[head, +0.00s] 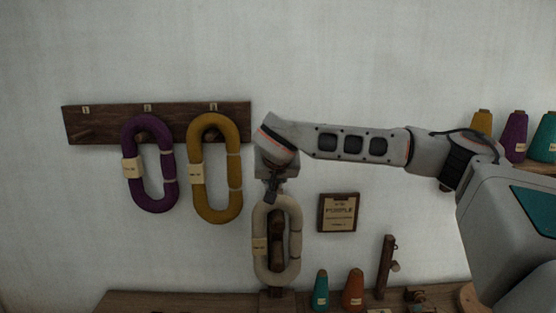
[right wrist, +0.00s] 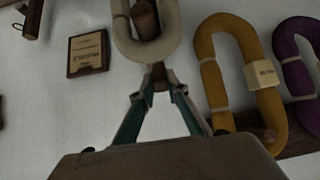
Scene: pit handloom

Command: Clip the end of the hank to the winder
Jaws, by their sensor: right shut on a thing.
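A cream hank (head: 294,238) with a paper tag hangs as a long upright loop below my right gripper (head: 272,192) in the head view. My right gripper is at the hank's top end and shut on it. In the right wrist view the cream hank (right wrist: 172,38) is at the top, and the right gripper's fingertips (right wrist: 160,82) close together at its end. A dark wooden post (head: 277,238) shows through the loop; I cannot tell whether they touch. No clip shows clearly, and I cannot tell which wooden part is the winder. My left gripper is out of view.
A purple hank (head: 168,172) and a mustard hank (head: 235,173) hang on a wooden peg rack (head: 110,121). A framed plaque (head: 338,212) is on the wall. A teal cone (head: 320,292), an orange cone (head: 353,290) and a pegged post (head: 385,265) stand on the bench (head: 180,301).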

